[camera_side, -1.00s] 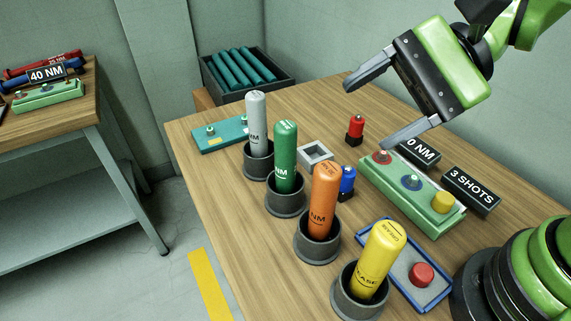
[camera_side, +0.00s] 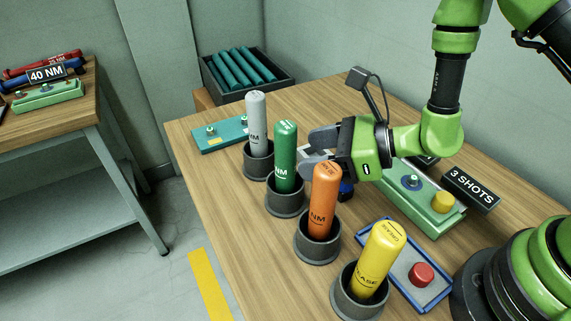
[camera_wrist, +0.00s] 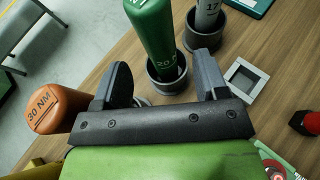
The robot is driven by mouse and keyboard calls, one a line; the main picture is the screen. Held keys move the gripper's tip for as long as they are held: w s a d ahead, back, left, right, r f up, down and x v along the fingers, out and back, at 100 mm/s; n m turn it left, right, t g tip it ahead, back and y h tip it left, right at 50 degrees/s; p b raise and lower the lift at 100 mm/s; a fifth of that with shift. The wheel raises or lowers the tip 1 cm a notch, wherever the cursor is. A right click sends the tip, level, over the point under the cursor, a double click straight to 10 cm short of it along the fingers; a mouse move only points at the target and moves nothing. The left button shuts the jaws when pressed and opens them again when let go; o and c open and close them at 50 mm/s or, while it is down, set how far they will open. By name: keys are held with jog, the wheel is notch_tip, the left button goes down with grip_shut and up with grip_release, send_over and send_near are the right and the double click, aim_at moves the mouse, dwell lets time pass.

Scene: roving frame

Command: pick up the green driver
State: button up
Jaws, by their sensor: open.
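The green driver (camera_side: 285,157) stands upright in a dark grey cup (camera_side: 286,202), second from the back in a row of drivers. It also shows in the wrist view (camera_wrist: 155,38), ahead of the fingers and roughly between their lines. My gripper (camera_side: 310,152) is open and level, just to the right of the green driver, with its fingers pointing at it. In the wrist view my gripper (camera_wrist: 160,80) has nothing between its fingers. Whether a fingertip touches the driver, I cannot tell.
The grey driver (camera_side: 257,124) stands behind the green one, the orange driver (camera_side: 322,200) close in front, and the yellow driver (camera_side: 375,262) nearest the camera. A square grey holder (camera_wrist: 245,78) lies right of the fingers. A green fixture (camera_side: 425,205) and a blue-rimmed tray (camera_side: 437,301) lie to the right.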

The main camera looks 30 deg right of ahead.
aim_at(285, 155)
jog(key=shift+x, duration=2.8)
jog(key=shift+r, duration=0.15)
grip_shut()
jog(key=shift+r, duration=0.1)
notch_tip(285, 155, up, 9)
jog(key=shift+r, duration=0.2)
jog(key=s+d+m+t+h, duration=0.1)
jog(key=d+m+h, duration=0.1)
jog(key=d, duration=0.8)
jog(key=s+d+r+m+t+h, duration=0.1)
jog(key=s+d+m+t, duration=0.1)
jog(key=d, duration=0.9)
jog(key=shift+r+h, duration=0.15)
jog(key=shift+h, duration=0.25)
